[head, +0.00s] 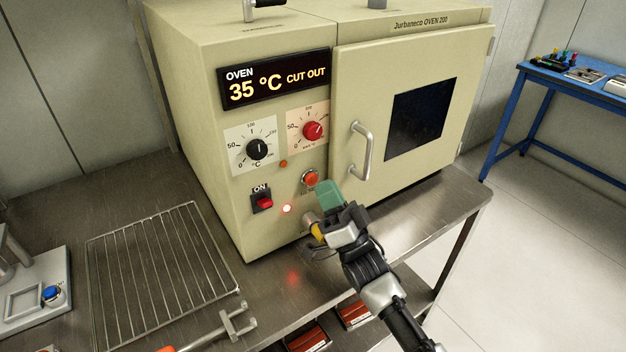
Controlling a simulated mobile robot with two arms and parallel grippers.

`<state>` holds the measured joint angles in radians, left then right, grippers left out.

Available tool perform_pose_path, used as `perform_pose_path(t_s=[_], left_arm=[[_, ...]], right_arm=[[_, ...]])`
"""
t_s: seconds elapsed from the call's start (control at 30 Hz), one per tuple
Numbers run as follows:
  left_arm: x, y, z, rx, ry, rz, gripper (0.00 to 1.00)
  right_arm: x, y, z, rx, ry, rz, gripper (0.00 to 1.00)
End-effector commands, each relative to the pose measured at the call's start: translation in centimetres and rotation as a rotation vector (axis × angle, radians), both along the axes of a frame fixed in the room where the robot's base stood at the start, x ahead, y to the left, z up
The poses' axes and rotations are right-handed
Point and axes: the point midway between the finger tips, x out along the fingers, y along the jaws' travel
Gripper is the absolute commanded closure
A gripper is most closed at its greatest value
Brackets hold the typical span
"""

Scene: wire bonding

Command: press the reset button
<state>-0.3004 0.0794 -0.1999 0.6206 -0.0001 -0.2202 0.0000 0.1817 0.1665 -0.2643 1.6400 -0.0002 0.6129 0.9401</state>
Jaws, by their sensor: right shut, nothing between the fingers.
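The beige oven (285,225) stands on a metal bench. A round red button (310,179) in a metallic ring sits low on its front panel, left of the door; I take it for the reset button, as its label is too small to read. The oven display (275,81) reads "35 °C CUT OUT". My right gripper (310,222) comes in from the lower right, shut and empty, in front of the panel just below the red button. A green part at the gripper lies close to the button's lower right; I cannot tell whether anything touches. My left gripper is out of view.
A lit red lamp (287,209) and a red ON switch (262,202) are left of the gripper. Two dials sit above. The door handle (361,151) juts out to the right. A wire rack (160,270) lies left on the bench.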

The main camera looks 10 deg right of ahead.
Motion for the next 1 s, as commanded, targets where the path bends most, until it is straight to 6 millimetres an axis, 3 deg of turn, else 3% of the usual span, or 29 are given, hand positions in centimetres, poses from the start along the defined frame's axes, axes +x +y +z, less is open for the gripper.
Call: perform_pose_path(t_s=[1.0], left_arm=[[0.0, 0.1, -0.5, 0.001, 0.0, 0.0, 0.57]], right_arm=[[1.1, 0.4, 0.0, 0.0, 0.0, 0.0, 1.0]])
